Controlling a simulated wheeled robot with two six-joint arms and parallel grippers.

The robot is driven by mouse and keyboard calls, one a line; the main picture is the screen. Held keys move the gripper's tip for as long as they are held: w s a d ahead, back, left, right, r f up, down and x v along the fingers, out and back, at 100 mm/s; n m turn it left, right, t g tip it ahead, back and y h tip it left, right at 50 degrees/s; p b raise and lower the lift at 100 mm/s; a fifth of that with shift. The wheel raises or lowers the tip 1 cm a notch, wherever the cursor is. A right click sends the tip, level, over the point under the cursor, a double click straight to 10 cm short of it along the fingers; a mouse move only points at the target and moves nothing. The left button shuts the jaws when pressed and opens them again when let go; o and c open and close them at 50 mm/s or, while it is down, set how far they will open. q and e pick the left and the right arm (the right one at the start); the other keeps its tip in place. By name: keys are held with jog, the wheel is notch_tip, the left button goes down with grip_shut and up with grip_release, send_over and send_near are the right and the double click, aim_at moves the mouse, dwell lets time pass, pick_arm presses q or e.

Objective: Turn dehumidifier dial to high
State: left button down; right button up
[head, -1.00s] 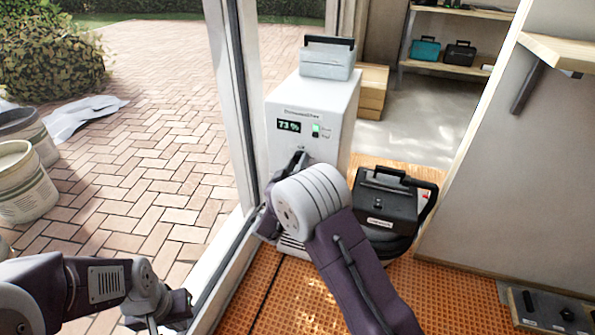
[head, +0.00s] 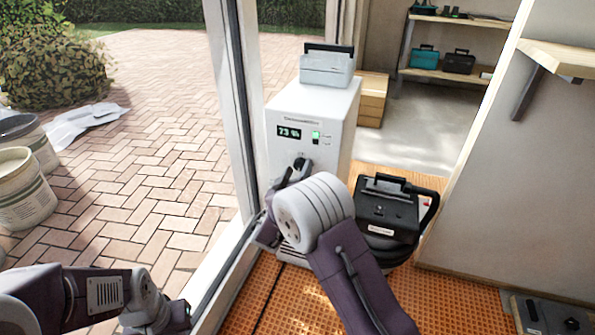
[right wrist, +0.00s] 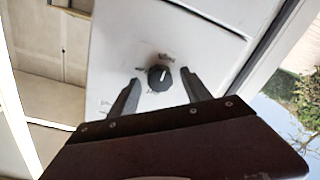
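The white dehumidifier (head: 335,125) stands by the door frame, its display (head: 289,132) reading about 73 % beside a lit green indicator (head: 316,134). Its black dial (right wrist: 158,77) shows in the right wrist view, with a white pointer line and small labels around it too blurred to read. My right gripper (right wrist: 162,82) is open, with one finger on each side of the dial and visible gaps to both. In the head view the right gripper (head: 299,168) is at the front panel, below the display. My left gripper (head: 172,319) is low at the left, its fingertips out of view.
A grey toolbox (head: 328,66) sits on top of the dehumidifier. A black case-like machine (head: 387,208) stands close on its right. The door frame (head: 238,120) runs along its left. Orange matting (head: 450,295) covers the floor. Shelves (head: 450,67) stand at the back.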

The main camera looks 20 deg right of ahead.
jog(key=p+v, duration=0.3)
jog(key=v, duration=0.6)
